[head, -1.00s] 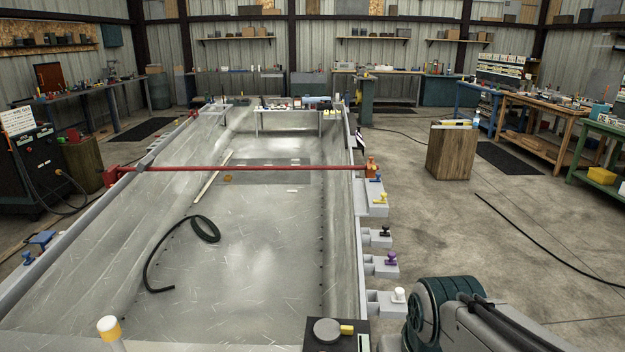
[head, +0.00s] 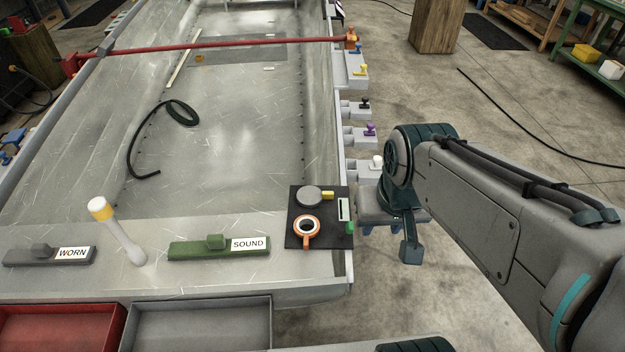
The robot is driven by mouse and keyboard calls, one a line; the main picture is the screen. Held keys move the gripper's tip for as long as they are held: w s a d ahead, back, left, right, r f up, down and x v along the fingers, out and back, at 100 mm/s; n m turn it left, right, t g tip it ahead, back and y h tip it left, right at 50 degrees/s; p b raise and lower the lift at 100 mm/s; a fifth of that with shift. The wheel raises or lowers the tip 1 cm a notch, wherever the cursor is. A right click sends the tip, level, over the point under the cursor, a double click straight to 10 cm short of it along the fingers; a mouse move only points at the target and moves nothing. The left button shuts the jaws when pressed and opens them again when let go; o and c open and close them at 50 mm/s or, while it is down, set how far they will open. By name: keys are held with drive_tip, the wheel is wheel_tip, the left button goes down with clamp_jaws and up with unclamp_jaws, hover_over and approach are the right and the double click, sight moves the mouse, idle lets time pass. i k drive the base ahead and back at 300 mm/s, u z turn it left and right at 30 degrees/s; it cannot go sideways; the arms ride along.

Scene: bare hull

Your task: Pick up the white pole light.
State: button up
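The white pole light (head: 123,238) stands on the near deck of the hull, at the left in the head view. It has a white top, a yellow band and a white pole that widens at the foot. It leans to the left in the picture. My arm reaches in from the right, well apart from the light. I cannot make out my gripper's fingers in this view.
A dark mat (head: 318,240) right of the green block holds an orange-rimmed cup (head: 306,229) and a round grey tin (head: 309,197). A red tray (head: 60,330) and a grey tray (head: 200,328) lie at the near edge. A red bar (head: 220,43) crosses the hull.

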sight(100, 208)
drive_tip(key=u, duration=1.75)
